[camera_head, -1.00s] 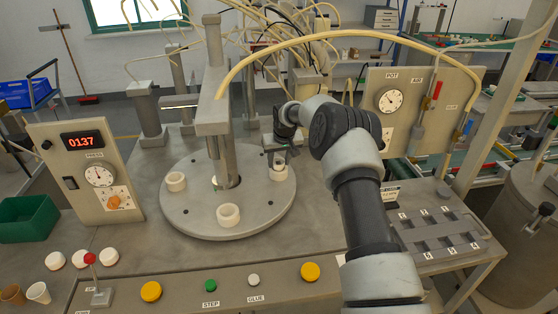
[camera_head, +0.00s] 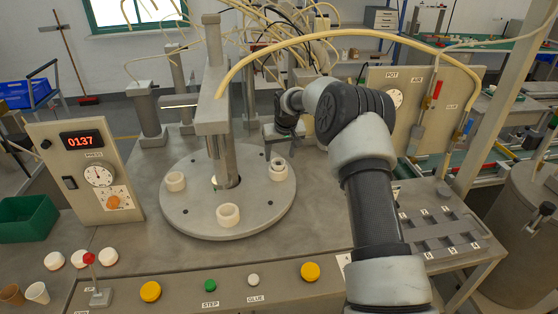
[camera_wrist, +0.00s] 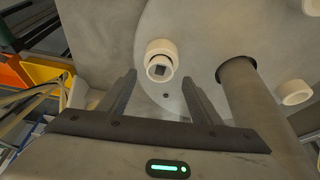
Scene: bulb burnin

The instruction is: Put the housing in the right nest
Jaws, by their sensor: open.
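The right nest (camera_head: 278,175) is a cream ring on the right side of the round grey table. The housing (camera_head: 277,162), a small pale piece, sits in it with its top showing at the rim. My gripper (camera_head: 284,137) is above and behind this nest, clear of the housing. In the wrist view its fingers (camera_wrist: 158,84) are spread wide, open and empty.
The round table (camera_head: 200,217) carries two other cream nests, at left (camera_head: 175,181) and front (camera_head: 228,215). A thick grey post (camera_head: 222,140) rises near its middle, left of my gripper. A grey tray (camera_head: 440,232) with labelled pockets lies at the right.

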